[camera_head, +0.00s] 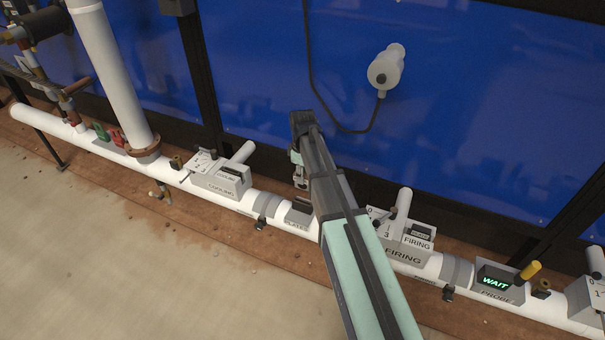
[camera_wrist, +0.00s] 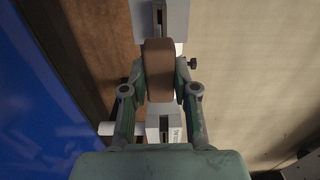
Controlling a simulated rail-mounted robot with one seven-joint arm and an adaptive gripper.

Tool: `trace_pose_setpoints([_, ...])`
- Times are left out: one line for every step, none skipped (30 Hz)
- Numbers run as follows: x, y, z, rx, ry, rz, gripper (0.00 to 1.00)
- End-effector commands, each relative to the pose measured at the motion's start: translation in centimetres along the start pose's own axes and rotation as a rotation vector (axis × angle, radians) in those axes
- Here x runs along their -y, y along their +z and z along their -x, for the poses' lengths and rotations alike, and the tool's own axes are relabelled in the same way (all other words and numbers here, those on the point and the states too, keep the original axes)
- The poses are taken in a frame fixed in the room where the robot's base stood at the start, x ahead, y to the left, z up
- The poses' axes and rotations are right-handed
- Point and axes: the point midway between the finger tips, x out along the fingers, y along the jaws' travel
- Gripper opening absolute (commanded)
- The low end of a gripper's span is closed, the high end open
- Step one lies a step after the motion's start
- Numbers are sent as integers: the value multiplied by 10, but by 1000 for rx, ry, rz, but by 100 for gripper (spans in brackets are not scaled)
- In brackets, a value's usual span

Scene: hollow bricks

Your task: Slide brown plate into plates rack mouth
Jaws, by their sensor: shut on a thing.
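My gripper (camera_head: 300,182) hangs above the white pipe, near the grey plates rack (camera_head: 301,213) in the head view. In the wrist view my gripper (camera_wrist: 160,80) is shut on the brown plate (camera_wrist: 159,72), with a finger on each side. The plate shows as a narrow brown shape with a rounded lower end. A grey box with a dark slot (camera_wrist: 160,14) lies just beyond the plate's top end and looks like the plates rack. Whether the plate touches it cannot be told. I cannot make out the plate in the head view.
The COOLING box (camera_head: 221,181) stands left of the rack, and the FIRING box (camera_head: 404,243) stands right. A WAIT display (camera_head: 494,277) is farther right. The white pipe (camera_head: 270,204) runs along the blue wall (camera_head: 480,110). The floor (camera_head: 110,260) in front is clear.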

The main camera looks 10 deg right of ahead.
Motion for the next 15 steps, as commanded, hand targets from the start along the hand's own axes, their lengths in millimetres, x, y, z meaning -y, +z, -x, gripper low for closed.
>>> trace_pose_setpoints([0,0,-5,0,0,0,0])
trace_pose_setpoints([0,0,-7,0,0,0,0])
trace_pose_setpoints([0,0,-10,0,0,0,0])
trace_pose_setpoints([0,0,-12,0,0,0,0])
trace_pose_setpoints([0,0,-15,0,-1,0,0])
trace_pose_setpoints([0,0,-19,1,-1,0,0])
trace_pose_setpoints([0,0,-21,1,-1,0,0])
trace_pose_setpoints([0,0,-24,1,-1,0,0])
trace_pose_setpoints([0,0,-28,1,-1,0,0])
trace_pose_setpoints([0,0,-30,1,-1,0,0])
trace_pose_setpoints([0,0,-33,1,-1,0,0])
trace_pose_setpoints([0,0,-36,1,-1,0,0])
trace_pose_setpoints([0,0,-39,1,-1,0,0])
trace_pose_setpoints([0,0,-41,0,-1,0,0])
trace_pose_setpoints([0,0,-44,0,0,0,0])
